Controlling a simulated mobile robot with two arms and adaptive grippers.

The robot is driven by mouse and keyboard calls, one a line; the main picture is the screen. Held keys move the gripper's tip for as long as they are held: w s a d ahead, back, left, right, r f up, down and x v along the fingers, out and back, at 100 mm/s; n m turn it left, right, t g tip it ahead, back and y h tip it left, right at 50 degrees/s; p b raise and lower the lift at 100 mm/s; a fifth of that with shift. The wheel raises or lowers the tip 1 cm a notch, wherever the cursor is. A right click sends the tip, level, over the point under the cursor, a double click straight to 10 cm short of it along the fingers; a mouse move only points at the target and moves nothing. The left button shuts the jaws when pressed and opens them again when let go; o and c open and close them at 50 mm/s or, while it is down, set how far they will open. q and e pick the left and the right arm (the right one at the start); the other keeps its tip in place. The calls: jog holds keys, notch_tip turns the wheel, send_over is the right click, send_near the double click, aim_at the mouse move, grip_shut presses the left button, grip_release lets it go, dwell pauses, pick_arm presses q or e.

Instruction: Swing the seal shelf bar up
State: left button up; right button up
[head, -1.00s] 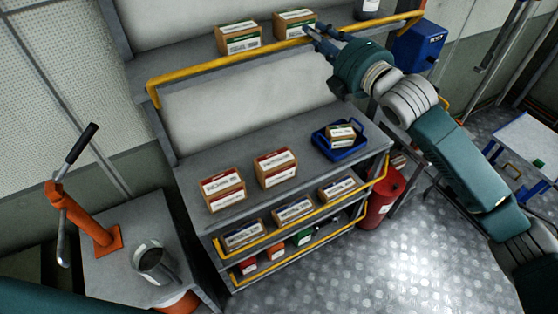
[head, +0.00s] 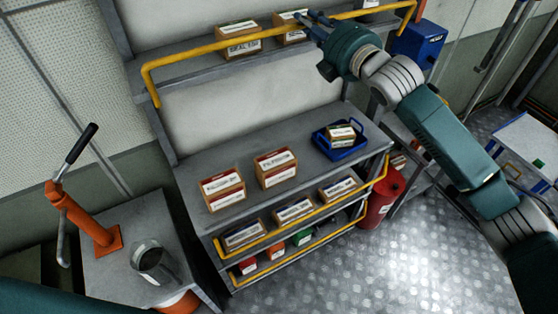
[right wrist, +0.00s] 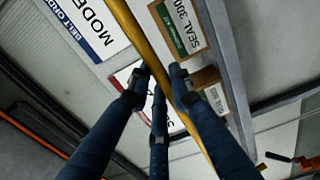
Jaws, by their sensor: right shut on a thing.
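The seal shelf bar is a yellow rail (head: 190,54) with bent ends along the front of the top shelf. In the head view it crosses in front of the boxes' upper fronts, above the shelf edge. My right gripper (head: 310,18) is shut on the bar right of its middle. In the right wrist view, the bar (right wrist: 138,30) runs between the dark fingers of the right gripper (right wrist: 161,74). Two seal boxes (head: 239,46) stand behind the bar, the right one partly hidden by the gripper. My left gripper is out of view.
Below are a shelf (head: 205,170) with red-labelled boxes and a blue tray (head: 342,153), then lower tiers with yellow bars. A blue box (head: 420,43) hangs right of the top shelf. An orange lever pump (head: 95,230) stands at left.

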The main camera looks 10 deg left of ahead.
jog(key=shift+w+r, duration=0.1)
jog(key=shift+r, duration=0.2)
jog(key=shift+c, duration=0.2)
jog(key=shift+o, duration=0.2)
jog(key=shift+x, duration=1.4)
jog(key=shift+r, duration=0.2)
jog(key=shift+c, duration=0.2)
jog(key=o, duration=0.8)
jog(key=shift+f, duration=0.1)
jog(key=shift+a, duration=0.1)
jog(key=shift+f, duration=0.15)
